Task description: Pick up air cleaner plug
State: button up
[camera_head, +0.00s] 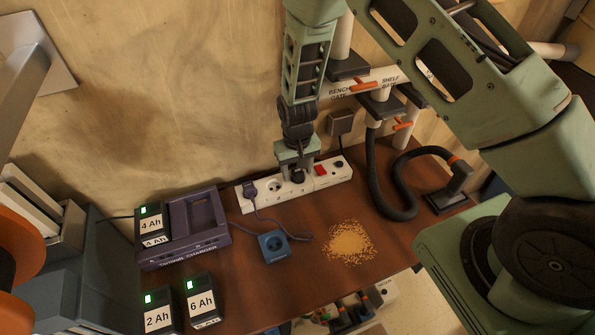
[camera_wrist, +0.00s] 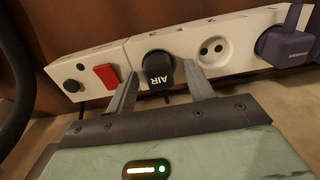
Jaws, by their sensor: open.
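The air cleaner plug (camera_wrist: 158,70) is black, marked "AIR", and sits in a socket of the white power strip (camera_wrist: 100,52). In the head view the plug (camera_head: 298,177) is partly hidden under my gripper. My gripper (camera_wrist: 163,92) is open, with one finger on each side of the plug. I cannot tell whether the fingers touch it. The gripper (camera_head: 297,168) also shows in the head view, over the middle of the strip (camera_head: 330,173).
A purple plug (camera_wrist: 288,45) sits in the same strip, past an empty socket (camera_wrist: 212,50). A red switch (camera_wrist: 107,76) is on the other side. A purple charger (camera_head: 185,225), loose batteries (camera_head: 203,300), a blue box (camera_head: 273,247), sawdust (camera_head: 349,242) and a black hose (camera_head: 385,195) are on the bench.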

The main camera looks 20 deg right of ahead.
aim_at(298, 172)
jog(key=shift+f, duration=0.1)
grip_shut()
dwell(0.3)
jog(key=shift+r+b, duration=0.8)
jog(key=shift+r, duration=0.1)
jog(key=shift+s+r+b, duration=0.5)
jog(key=shift+r+b, duration=0.2)
jog(key=shift+b, duration=0.1)
jog(key=s+b, duration=0.6)
jog(key=s, duration=1.1)
jog(key=shift+r, duration=0.15)
jog(key=shift+r, duration=0.1)
